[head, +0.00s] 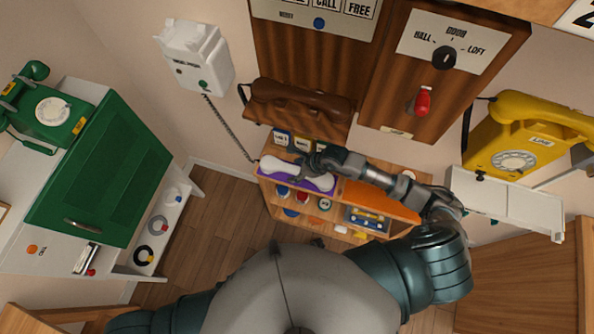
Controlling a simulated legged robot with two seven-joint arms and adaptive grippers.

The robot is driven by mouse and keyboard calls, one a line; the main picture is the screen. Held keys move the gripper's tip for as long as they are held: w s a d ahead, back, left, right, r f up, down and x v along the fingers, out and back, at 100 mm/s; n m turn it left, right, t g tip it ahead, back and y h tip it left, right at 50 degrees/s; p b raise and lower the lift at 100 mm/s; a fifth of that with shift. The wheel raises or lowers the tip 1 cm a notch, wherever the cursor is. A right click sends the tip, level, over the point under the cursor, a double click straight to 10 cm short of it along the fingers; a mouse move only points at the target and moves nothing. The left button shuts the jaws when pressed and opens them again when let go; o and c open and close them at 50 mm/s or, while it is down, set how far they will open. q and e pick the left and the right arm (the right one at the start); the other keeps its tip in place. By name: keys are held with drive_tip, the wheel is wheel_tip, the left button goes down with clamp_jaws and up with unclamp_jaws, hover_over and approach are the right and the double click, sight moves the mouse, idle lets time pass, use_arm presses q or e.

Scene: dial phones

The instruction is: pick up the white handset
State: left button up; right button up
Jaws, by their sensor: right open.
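The white handset (290,174) lies on a purple mat (322,188) on top of the wooden shelf unit by the wall. A coiled dark cord runs from its left end up to the white wall phone (196,57). My right gripper (305,168) reaches in from the right, with its open fingers just over the handset's middle. It hides part of the handset, and I cannot tell whether it touches it. My left gripper is out of view; only part of that arm shows at the bottom left.
A brown handset (300,98) sits on the wall above the shelf. Small jars stand at the shelf's back edge, behind the gripper. An orange mat (370,198) lies right of the purple one. A green phone (48,110) is at the left, a yellow phone (515,140) at the right.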

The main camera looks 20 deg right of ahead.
drive_tip(key=shift+a, duration=0.25)
drive_tip(key=c, duration=1.1)
drive_tip(key=shift+d, duration=0.1)
clamp_jaws()
drive_tip(key=shift+d, duration=0.15)
